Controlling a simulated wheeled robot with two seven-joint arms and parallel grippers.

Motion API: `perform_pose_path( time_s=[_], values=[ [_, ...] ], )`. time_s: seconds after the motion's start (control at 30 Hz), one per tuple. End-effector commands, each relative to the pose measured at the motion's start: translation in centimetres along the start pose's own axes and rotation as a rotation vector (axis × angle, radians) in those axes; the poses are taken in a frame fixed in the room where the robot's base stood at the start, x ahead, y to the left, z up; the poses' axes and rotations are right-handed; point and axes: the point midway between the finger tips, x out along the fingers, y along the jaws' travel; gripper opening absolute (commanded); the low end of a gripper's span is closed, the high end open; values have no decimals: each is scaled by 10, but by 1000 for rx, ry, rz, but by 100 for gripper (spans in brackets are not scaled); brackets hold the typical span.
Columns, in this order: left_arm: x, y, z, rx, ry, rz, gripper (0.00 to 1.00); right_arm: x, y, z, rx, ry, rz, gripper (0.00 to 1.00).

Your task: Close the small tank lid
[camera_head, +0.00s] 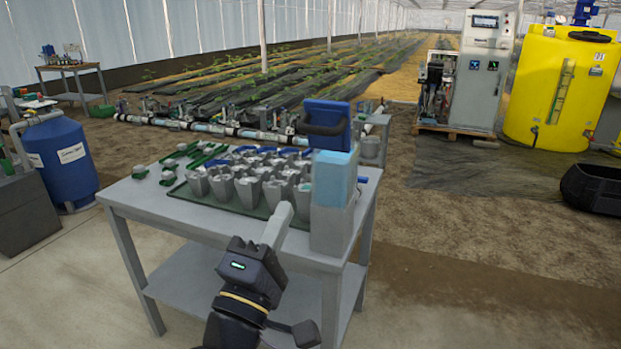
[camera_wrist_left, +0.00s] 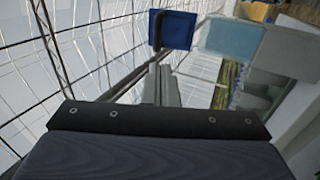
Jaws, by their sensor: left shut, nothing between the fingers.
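A blue panel with a dark curved handle (camera_head: 328,123), which looks like the small tank lid, stands raised behind the right end of the table. It also shows in the left wrist view (camera_wrist_left: 173,30). In front of it is an upright box, light blue above and grey below (camera_head: 333,202), maybe the small tank; its light blue part shows in the left wrist view (camera_wrist_left: 232,40). I cannot tell how lid and box join. My left gripper (camera_head: 286,211) is shut and empty, just left of the box and in front of the lid. My right gripper is out of view.
The grey table (camera_head: 150,205) carries a dark tray of grey cups (camera_head: 247,187) and green-handled tools (camera_head: 210,150). A blue tank (camera_head: 66,160) stands left. A yellow tank (camera_head: 545,90) and control cabinet (camera_head: 478,75) stand back right.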

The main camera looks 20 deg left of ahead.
Motion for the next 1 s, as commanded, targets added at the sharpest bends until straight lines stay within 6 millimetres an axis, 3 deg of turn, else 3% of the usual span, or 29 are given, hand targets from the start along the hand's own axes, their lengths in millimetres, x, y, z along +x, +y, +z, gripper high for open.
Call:
perform_pose_path(
  time_s=[0.13,0.27,0.7,1.0],
  values=[
    [8,3,-1,-17,13,20,0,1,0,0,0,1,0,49],
    [28,2,-1,-15,13,17,0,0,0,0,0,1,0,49],
    [117,4,-2,-12,12,16,0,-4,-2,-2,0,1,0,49],
    [139,4,-3,-13,11,17,0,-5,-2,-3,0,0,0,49]
  ],
)
